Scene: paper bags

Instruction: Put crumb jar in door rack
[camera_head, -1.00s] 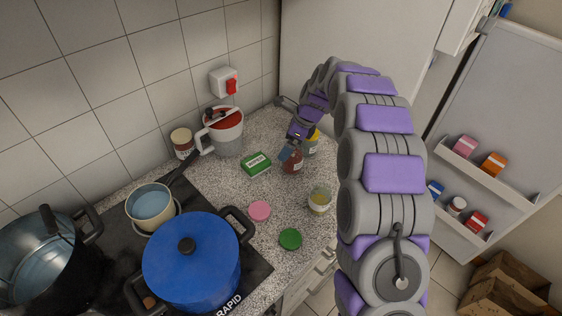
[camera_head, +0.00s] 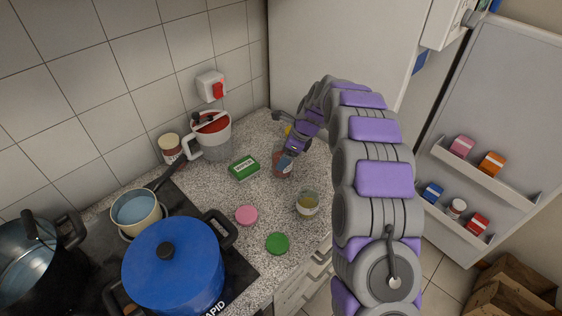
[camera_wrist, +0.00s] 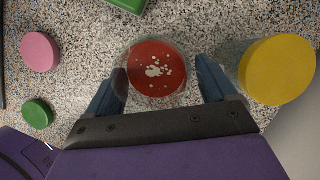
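An open jar with red contents and pale flecks (camera_head: 283,168) stands upright on the counter. The wrist view shows it from above (camera_wrist: 157,70). My gripper (camera_head: 287,161) is open over it, one finger on each side; the left finger is very close, with a small gap at the right. Another open jar with yellowish contents (camera_head: 307,205) stands nearer the front. I cannot tell from labels which is the crumb jar. The door rack (camera_head: 485,180) is on the open fridge door, with a lower shelf (camera_head: 452,222); both hold small packages or jars.
A yellow-lidded jar (camera_wrist: 277,70) stands close to my gripper. A green box (camera_head: 244,167), pink lid (camera_head: 247,215) and green lid (camera_head: 277,243) lie on the counter.

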